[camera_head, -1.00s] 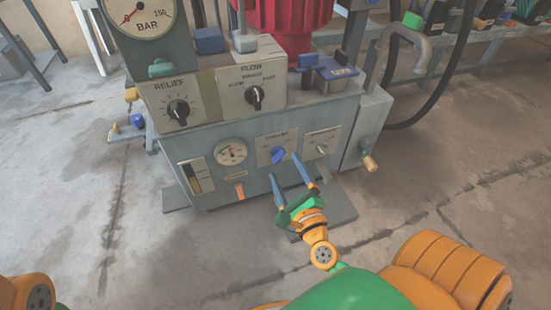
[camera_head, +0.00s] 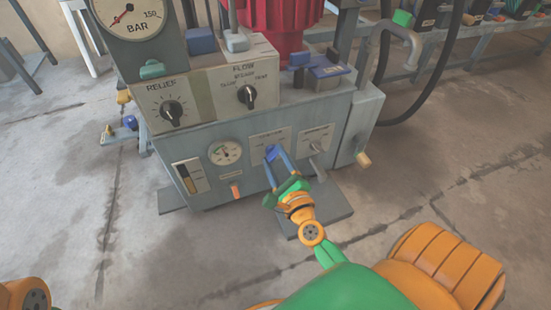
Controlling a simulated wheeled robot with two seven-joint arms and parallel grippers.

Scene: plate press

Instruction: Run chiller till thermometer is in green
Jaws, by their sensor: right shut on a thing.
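The chiller knob (camera_head: 271,152) is blue and sits on a pale plate on the front of the grey machine. My right gripper (camera_head: 277,155) has its two blue-grey fingers around this knob and is shut on it; the fingers partly hide it. The small round dial (camera_head: 225,152), which looks like the thermometer, is left of the knob; its needle and colour bands are too small to read. My left gripper is out of view; only an orange part of my left arm shows at the lower left corner.
Right of the blue knob is another switch (camera_head: 316,146). A sight gauge (camera_head: 190,177) and an orange tab (camera_head: 236,191) are on the front. Above are the relief knob (camera_head: 171,112), flow knob (camera_head: 247,96) and BAR gauge (camera_head: 129,17). A crank handle (camera_head: 363,159) sticks out at right.

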